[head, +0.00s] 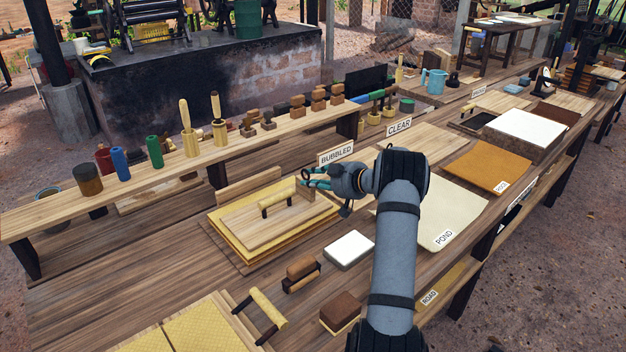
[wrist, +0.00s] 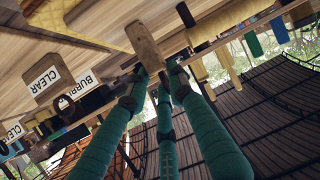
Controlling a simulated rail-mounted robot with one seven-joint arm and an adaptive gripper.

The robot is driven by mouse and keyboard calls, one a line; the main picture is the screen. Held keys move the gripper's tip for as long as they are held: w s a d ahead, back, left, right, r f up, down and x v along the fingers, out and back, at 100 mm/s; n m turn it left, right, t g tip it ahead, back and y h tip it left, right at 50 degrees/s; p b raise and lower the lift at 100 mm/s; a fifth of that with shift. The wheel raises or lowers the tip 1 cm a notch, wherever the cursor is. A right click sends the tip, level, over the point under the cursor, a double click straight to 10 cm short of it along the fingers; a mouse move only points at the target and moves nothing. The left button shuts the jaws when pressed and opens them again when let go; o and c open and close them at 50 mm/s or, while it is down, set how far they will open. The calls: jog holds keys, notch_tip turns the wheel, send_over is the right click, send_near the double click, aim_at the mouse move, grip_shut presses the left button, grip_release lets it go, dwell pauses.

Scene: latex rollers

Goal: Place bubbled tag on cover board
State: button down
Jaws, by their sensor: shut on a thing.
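My gripper (head: 312,178) is shut on a narrow brown wooden piece (wrist: 145,47), which fills the space between the green fingertips (wrist: 155,82) in the wrist view. Its face cannot be read, so I cannot tell whether it is the tag. In the head view, the gripper is above the right end of the cover board (head: 245,226), a pale wooden board with a bar handle (head: 275,197), lying on yellow sheets. I cannot tell whether the held piece touches the board. A white sign reading BUBBLED (head: 336,153) stands behind the gripper; it also shows in the wrist view (wrist: 79,91).
A CLEAR sign (head: 399,125) stands farther right. A raised shelf (head: 130,190) with tools and jars runs behind the board.

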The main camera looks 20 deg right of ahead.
jog(key=shift+s+r, duration=0.1)
jog(key=c, duration=2)
grip_release()
jog(key=shift+f, duration=0.2)
jog(key=o, duration=0.5)
jog(key=shift+d+r, duration=0.1)
jog(key=shift+r, duration=0.15)
jog(key=b+v, duration=0.1)
jog(key=v, duration=1)
jog(key=shift+s+d+r, duration=0.1)
jog(key=shift+s+r, duration=0.1)
jog(key=shift+s, duration=0.15)
